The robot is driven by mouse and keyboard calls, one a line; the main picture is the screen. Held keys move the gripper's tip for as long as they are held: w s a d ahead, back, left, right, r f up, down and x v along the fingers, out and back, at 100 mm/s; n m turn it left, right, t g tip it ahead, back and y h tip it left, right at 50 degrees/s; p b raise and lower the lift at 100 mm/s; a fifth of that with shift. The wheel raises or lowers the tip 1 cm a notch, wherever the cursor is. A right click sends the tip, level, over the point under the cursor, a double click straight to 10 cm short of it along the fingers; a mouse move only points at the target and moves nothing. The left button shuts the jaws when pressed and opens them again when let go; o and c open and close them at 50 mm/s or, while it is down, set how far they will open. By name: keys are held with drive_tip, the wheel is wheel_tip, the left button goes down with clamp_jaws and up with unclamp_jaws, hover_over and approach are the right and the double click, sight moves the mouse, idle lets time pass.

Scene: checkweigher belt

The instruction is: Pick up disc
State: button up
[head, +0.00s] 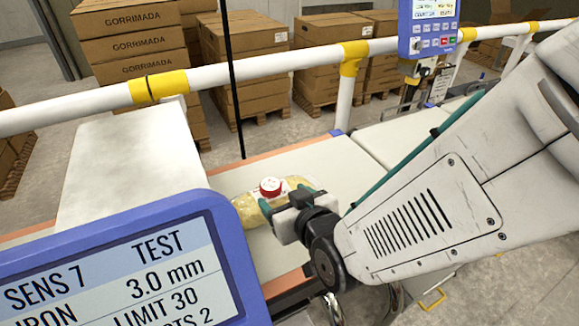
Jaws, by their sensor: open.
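A red disc (270,186) with a pale rim lies on top of a yellowish bag (245,209) on the conveyor belt, in the middle of the head view. My gripper (284,198) is at the bag, with its teal-tipped fingers apart on the near side of the disc and to its right. The fingers look open. I cannot tell whether they touch the disc or the bag. My gripper hides part of the bag's near right side.
A blue-framed display (130,262) stands in the near left foreground. A white guard rail (270,65) with yellow joints runs behind the belt (335,165). A thin black post (236,100) rises behind the bag. Cardboard boxes (130,45) are stacked beyond the rail.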

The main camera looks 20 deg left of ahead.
sight(272, 186)
drive_tip(key=x, duration=0.6)
drive_tip(key=shift+a, duration=0.2)
drive_tip(key=c, duration=1.1)
drive_tip(key=shift+c, duration=0.2)
